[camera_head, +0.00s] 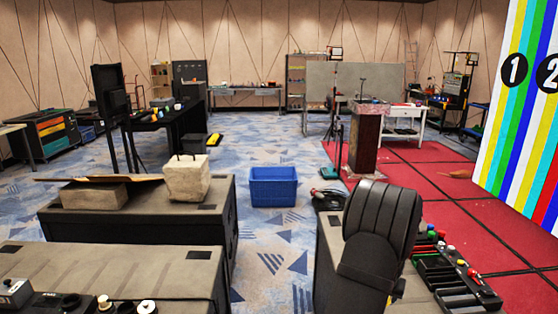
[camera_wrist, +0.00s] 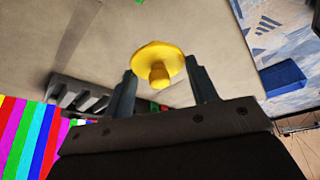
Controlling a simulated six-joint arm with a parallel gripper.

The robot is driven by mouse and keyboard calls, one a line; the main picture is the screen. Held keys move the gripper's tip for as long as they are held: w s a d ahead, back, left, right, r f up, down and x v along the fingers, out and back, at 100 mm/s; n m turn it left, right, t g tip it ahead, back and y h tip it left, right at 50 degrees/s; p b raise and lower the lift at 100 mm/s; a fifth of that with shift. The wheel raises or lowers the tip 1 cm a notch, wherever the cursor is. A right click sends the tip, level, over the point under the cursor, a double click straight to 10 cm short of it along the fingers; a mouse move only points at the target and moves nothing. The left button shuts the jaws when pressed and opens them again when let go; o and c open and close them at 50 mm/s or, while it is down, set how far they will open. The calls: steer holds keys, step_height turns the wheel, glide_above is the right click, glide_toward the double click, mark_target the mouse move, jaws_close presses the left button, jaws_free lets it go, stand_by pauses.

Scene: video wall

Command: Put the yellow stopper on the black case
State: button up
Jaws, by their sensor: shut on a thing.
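The yellow stopper (camera_wrist: 157,60), a round disc with a short stub, sits between the fingertips of my gripper (camera_wrist: 163,78) in the wrist view. The gripper is shut on it. A broad greyish-beige surface fills the view behind the stopper; I cannot tell the gap to it. In the head view, dark cases with greyish tops stand at the front left (camera_head: 150,268), behind it (camera_head: 120,222), and under my arm (camera_head: 328,245). I cannot tell which one is the task's black case. My dark arm hides much of the right case and the gripper there.
A black slotted rack (camera_head: 450,280) with several coloured knobs lies right of my arm. Knobs and a small grey box (camera_head: 14,294) lie on the front-left case. A stone block (camera_head: 187,178) stands on the case behind. A blue bin (camera_head: 274,187) stands on the open carpet.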

steer(key=s+a+f+n+y, duration=0.1)
steer(key=s+a+n, duration=0.1)
steer(key=a, duration=1)
steer(key=s+a+f+n, duration=0.1)
steer(key=a+f+n, duration=0.1)
steer(key=a, duration=1)
steer(key=s+a+f+n+y, duration=0.1)
steer(key=s+a+n, duration=0.1)
steer(key=a, duration=0.9)
step_height(320, 180, up, 10)
steer(key=w+a+n+y, duration=0.1)
steer(key=w+a+n, duration=0.1)
steer(key=w+a, duration=0.45)
steer(key=w+a+n, duration=0.1)
steer(key=w+a, duration=0.2)
steer(key=a, duration=0.7)
steer(key=a+n+y, duration=0.2)
steer(key=a+n, duration=0.4)
steer(key=a, duration=2.9)
steer(key=shift+s+d+f, duration=0.1)
steer(key=shift+s+f, duration=0.05)
steer(key=shift+f, duration=2.9)
steer(key=shift+s+f, duration=0.1)
steer(key=shift+f, duration=2.95)
steer(key=shift+f, duration=0.4)
